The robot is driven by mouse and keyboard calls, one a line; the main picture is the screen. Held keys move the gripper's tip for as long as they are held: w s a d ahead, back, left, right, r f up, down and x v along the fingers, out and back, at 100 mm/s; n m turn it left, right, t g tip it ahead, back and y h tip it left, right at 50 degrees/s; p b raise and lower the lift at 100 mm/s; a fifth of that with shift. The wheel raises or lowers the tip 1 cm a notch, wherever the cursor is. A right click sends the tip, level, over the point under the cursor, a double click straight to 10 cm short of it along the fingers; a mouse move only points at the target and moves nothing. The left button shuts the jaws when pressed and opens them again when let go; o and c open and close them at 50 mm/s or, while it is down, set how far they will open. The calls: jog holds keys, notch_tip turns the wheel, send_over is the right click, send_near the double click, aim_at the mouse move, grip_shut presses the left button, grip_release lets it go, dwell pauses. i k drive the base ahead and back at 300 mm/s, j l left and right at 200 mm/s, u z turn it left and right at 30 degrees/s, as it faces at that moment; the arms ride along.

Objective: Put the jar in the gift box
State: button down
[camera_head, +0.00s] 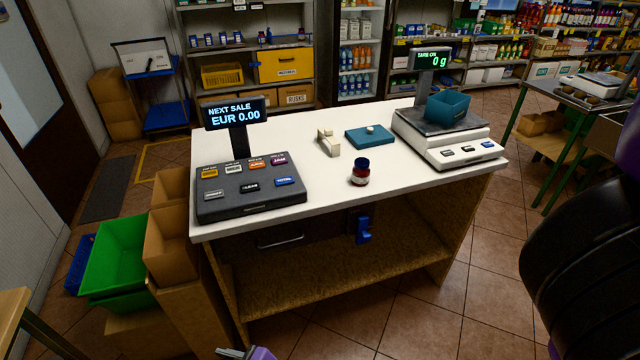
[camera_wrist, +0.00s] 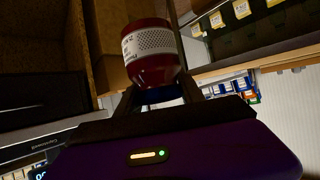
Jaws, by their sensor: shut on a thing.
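A red jar (camera_wrist: 150,55) with a white label shows in the wrist view, between the fingers of my gripper (camera_wrist: 160,98), which is shut on it. The jar's dark blue end is partly hidden by the fingers. In the head view only a small purple part, seemingly of my gripper, shows at the bottom edge; the held jar is not visible there. Another red jar with a dark lid (camera_head: 360,172) stands upright on the counter. An open teal box (camera_head: 447,109), seemingly the gift box, sits on the scale.
The white counter (camera_head: 310,185) carries a cash register (camera_head: 250,187) at left, a small cream object (camera_head: 328,142) and a scale (camera_head: 450,140) reading 0 g at right. Its front middle is mostly clear. Green and brown crates (camera_head: 115,252) stand left of it.

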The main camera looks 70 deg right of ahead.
aim_at(442, 118)
jog(key=k+z, duration=0.15)
jog(key=z, duration=0.95)
